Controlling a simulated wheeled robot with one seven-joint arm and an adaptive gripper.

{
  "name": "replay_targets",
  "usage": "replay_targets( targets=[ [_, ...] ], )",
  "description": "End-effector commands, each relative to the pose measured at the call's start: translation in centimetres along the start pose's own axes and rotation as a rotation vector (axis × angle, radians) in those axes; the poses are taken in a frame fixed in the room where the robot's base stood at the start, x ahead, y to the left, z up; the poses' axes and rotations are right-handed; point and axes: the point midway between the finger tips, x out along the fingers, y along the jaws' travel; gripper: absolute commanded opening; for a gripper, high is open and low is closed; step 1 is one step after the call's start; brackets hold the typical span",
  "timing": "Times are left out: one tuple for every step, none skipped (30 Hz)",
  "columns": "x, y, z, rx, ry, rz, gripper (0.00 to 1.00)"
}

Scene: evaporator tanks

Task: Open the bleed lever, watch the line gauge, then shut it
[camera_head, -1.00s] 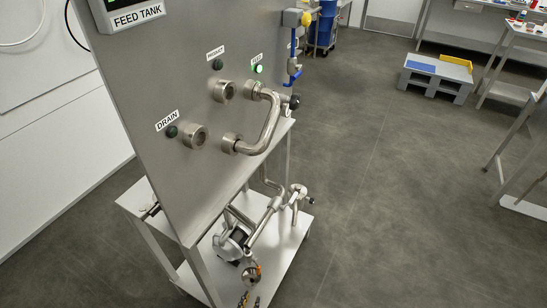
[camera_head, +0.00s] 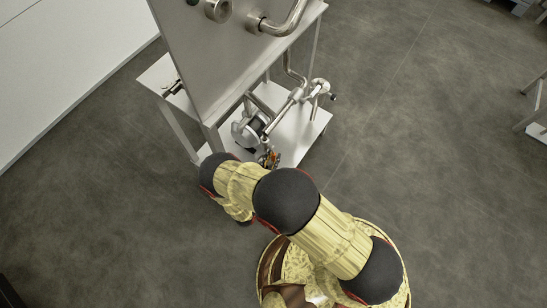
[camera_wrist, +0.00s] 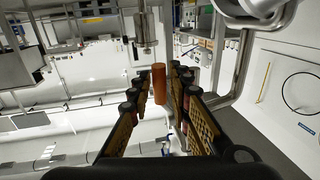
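An orange-brown cylinder (camera_wrist: 160,86), which looks like the bleed lever's handle, stands between the two fingers of my gripper (camera_wrist: 166,69) in the wrist view. The fingers are apart, and I see a gap beside the handle; I cannot tell whether either finger touches it. A metal fitting (camera_wrist: 146,30) shows just above the handle. In the head view a small orange part (camera_head: 268,158) shows low on the stand, next to my arm, and my gripper is not clearly visible. I cannot make out the line gauge or read any dial.
The steel panel (camera_head: 225,60) rises above the stand's lower shelf (camera_head: 302,140). A round pump-like body (camera_head: 247,130) and bent pipes (camera_head: 297,95) crowd that shelf. A curved pipe (camera_head: 285,20) juts from the panel.

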Motion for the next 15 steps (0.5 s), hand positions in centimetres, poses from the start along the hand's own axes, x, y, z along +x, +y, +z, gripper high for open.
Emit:
replay_targets(
  targets=[
    [0.30, 0.06, 0.05, 0.000, 0.000, 0.001, 0.20],
    [0.41, 0.07, 0.03, 0.000, 0.000, 0.001, 0.20],
    [0.50, 0.07, 0.01, -0.001, 0.000, 0.001, 0.20],
    [0.55, 0.07, 0.00, -0.001, 0.000, 0.001, 0.20],
    [0.57, 0.06, -0.01, -0.001, 0.000, 0.001, 0.20],
    [0.58, 0.05, -0.02, -0.001, 0.000, 0.000, 0.20],
    [0.58, 0.05, -0.03, -0.001, 0.000, 0.000, 0.20],
    [0.57, 0.05, -0.03, -0.001, 0.000, 0.000, 0.20],
    [0.57, 0.04, -0.04, -0.001, 0.000, 0.000, 0.20],
    [0.56, 0.04, -0.04, -0.001, 0.000, 0.000, 0.20],
    [0.56, 0.04, -0.04, -0.001, 0.000, 0.000, 0.20],
    [0.56, 0.04, -0.04, -0.001, 0.000, 0.000, 0.18],
    [0.56, 0.04, -0.04, -0.001, 0.000, 0.000, 0.16],
    [0.56, 0.04, -0.03, -0.001, 0.000, 0.000, 0.14],
    [0.55, 0.04, -0.03, -0.001, 0.000, 0.000, 0.12]
  ],
)
